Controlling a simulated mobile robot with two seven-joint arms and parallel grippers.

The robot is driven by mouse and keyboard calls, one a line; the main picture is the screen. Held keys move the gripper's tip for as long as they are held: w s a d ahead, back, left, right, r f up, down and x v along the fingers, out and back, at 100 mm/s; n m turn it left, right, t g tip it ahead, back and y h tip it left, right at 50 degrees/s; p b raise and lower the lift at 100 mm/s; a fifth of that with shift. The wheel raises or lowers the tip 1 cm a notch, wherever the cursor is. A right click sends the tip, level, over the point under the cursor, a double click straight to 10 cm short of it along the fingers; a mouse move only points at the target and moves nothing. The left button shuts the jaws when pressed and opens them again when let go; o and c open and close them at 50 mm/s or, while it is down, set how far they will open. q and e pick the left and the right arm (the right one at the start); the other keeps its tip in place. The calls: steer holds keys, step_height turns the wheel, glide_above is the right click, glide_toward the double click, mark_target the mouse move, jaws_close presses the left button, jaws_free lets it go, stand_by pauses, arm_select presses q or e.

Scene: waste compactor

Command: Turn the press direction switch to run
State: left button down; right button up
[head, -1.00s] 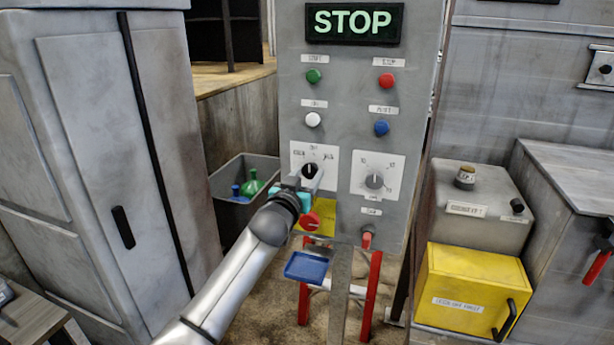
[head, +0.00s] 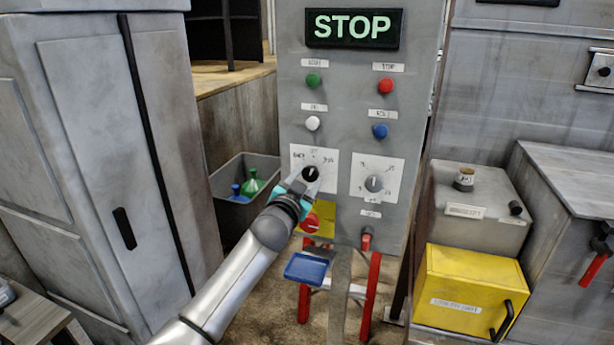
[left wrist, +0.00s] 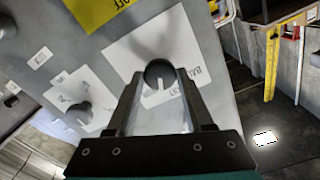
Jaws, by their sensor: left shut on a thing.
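The press direction switch is a black round knob (head: 311,173) on a white label plate (head: 328,156) at the left of the grey panel. My left gripper (head: 308,182) reaches it from below left and partly covers the plate. In the left wrist view the knob (left wrist: 158,72) sits between the two fingertips (left wrist: 158,78), which are shut on it. A white mark on the knob points toward the bottom of that tilted view. The plate's lettering is too small to read surely. My right gripper is not in view.
A red knob on a yellow plate (head: 325,210) is close below my left gripper. A second dial (head: 374,183) is to the right. Several push buttons and a lit STOP sign (head: 353,26) are above. A blue tray (head: 306,268) stands below, and a grey bin (head: 247,170) left.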

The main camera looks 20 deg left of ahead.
arm_select(q)
steer(key=m, duration=0.5)
steer(key=shift+p, duration=0.4)
steer(key=shift+m, duration=0.3)
steer(key=shift+c, duration=1.4)
jaws_free()
steer(key=s, duration=1.5)
steer(key=shift+s+a+b, duration=0.15)
steer(key=shift+a+b, duration=0.15)
steer(key=shift+b, duration=0.05)
